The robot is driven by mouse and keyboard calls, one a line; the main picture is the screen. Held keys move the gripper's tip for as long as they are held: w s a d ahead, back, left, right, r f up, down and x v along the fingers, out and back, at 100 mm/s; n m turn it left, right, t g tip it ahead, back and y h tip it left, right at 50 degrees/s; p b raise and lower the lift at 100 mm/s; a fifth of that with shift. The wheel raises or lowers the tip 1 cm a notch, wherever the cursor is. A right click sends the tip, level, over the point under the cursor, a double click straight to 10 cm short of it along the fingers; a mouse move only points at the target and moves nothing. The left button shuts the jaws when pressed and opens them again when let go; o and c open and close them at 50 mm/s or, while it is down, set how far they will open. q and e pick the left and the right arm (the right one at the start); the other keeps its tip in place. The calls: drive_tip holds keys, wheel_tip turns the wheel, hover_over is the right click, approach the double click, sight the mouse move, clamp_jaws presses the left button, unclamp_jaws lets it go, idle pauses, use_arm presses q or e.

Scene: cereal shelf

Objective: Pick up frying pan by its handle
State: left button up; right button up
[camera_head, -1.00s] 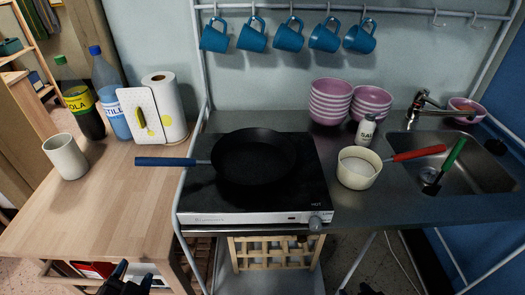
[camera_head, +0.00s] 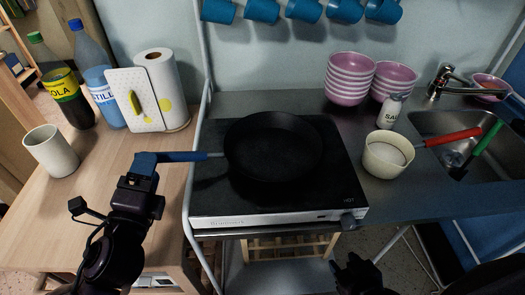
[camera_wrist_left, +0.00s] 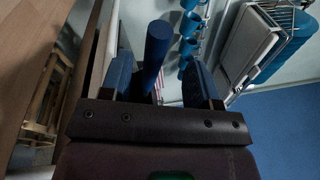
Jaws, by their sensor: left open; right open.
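The black frying pan (camera_head: 273,146) sits on the hot plate (camera_head: 270,205), with its blue handle (camera_head: 185,156) pointing left past the plate's edge. My left gripper (camera_head: 146,170) is at the handle's free end, coming from below left. In the left wrist view the blue handle (camera_wrist_left: 157,52) shows between the two spread fingers of my left gripper (camera_wrist_left: 162,85), with space on both sides. Part of the handle's end is hidden by the gripper in the head view. My right gripper (camera_head: 357,268) is open and empty, low in front of the counter.
A cup (camera_head: 51,151), paper towel roll (camera_head: 163,90), cutting board (camera_head: 134,100) and bottles stand on the wooden table left. A cream saucepan (camera_head: 388,154), salt shaker (camera_head: 391,111) and pink bowls (camera_head: 349,79) stand right of the plate, beside the sink (camera_head: 455,130).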

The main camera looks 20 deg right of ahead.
use_arm(q)
drive_tip(key=x, duration=0.5)
drive_tip(key=shift+w+f, duration=0.25)
clamp_jaws()
idle(0.4)
